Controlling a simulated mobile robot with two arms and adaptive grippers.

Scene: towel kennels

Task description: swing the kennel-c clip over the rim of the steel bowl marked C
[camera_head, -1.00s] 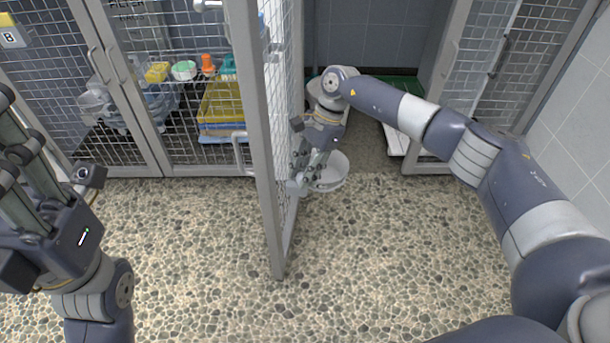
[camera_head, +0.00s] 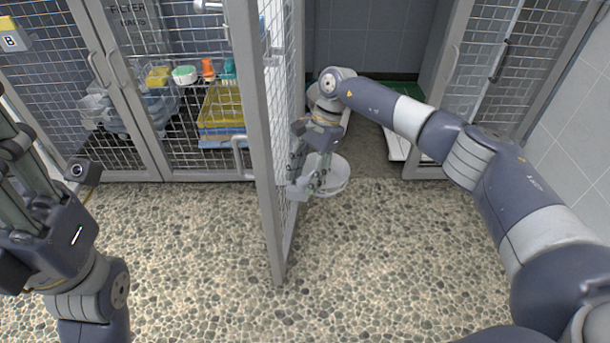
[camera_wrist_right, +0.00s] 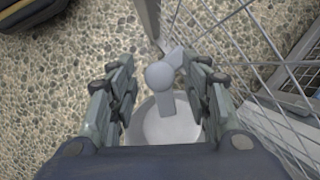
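The steel bowl (camera_head: 338,184) sits against the mesh door, partly hidden by my right gripper (camera_head: 308,183). No letter C is readable on it. In the right wrist view the bowl (camera_wrist_right: 168,130) lies below and between my fingers. A grey clip with a round knob (camera_wrist_right: 160,75) stands between the right fingers, its flat arm reaching down over the bowl. Gaps show on both sides of the knob, so the right gripper (camera_wrist_right: 160,66) looks open around it. Whether the clip's arm touches the rim is unclear. My left gripper (camera_head: 18,150) is at the left edge, partly cut off, holding nothing visible.
The open mesh door (camera_head: 268,150) stands close beside my right gripper. Behind the left kennel front are a yellow crate (camera_head: 220,106) and several small items. A sign B (camera_head: 11,41) hangs at far left. The pebbled floor (camera_head: 390,265) in front is clear.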

